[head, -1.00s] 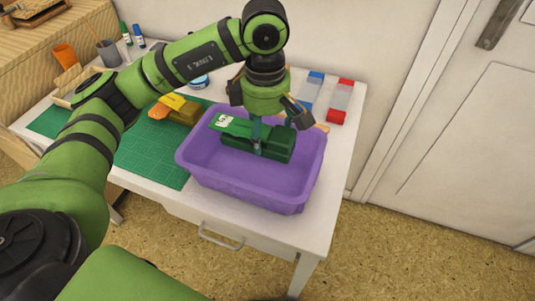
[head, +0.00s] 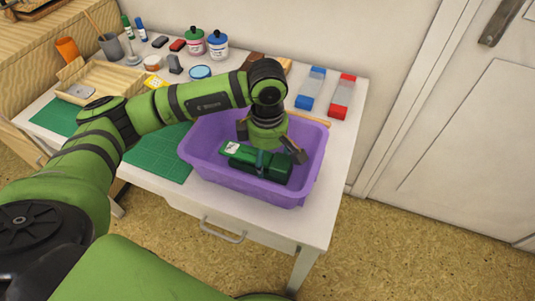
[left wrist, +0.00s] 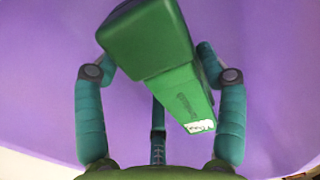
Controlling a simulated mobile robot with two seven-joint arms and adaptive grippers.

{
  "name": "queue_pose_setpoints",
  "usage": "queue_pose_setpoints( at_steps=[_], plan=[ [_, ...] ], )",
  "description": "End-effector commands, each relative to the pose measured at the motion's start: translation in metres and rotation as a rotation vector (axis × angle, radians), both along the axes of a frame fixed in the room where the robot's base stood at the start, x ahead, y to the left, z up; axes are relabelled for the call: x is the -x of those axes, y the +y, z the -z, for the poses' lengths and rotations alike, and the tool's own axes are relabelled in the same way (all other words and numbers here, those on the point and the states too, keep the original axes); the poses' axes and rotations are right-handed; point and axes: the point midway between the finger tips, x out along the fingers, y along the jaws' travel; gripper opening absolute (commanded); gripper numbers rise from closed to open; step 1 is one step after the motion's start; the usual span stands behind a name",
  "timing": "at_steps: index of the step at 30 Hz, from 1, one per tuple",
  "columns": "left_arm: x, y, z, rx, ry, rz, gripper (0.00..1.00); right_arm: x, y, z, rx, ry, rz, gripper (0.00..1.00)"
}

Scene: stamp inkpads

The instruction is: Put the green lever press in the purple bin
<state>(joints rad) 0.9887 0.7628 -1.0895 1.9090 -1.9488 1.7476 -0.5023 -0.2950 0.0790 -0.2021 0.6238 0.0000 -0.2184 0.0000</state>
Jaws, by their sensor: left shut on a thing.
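The green lever press (head: 274,171) is a dark green block with a lighter green lever and a small white label. My left gripper (head: 261,163) is shut around its middle, with the press low inside the purple bin (head: 222,181), within its walls. I cannot tell whether the press touches the bin's floor. In the left wrist view the press (left wrist: 150,42) lies between the fingers, and the purple bin (left wrist: 45,75) fills the background. My right gripper is in neither view.
The bin stands on a white desk (head: 322,185) near its front edge. A green cutting mat (head: 155,160) lies left of it. Blue-ended (head: 310,88) and red-ended (head: 341,97) holders stand behind right. Ink bottles (head: 217,44) and a wooden tray (head: 100,82) are farther back.

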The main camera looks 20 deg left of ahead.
Motion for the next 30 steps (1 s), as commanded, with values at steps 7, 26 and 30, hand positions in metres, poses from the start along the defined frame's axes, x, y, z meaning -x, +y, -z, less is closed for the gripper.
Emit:
queue_pose_setpoints(
  at_steps=[7, 26, 30],
  plan=[
    [0.0, 0.0, 0.002, 0.001, -0.001, 0.0, 0.33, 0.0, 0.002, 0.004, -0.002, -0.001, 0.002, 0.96],
    [-0.001, 0.0, -0.007, 0.002, -0.003, 0.0, 0.95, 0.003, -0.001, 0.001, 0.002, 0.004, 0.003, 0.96],
    [-0.001, 0.0, -0.034, 0.002, -0.006, 0.001, 0.95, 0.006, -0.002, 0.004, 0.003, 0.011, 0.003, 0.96]
  ],
)
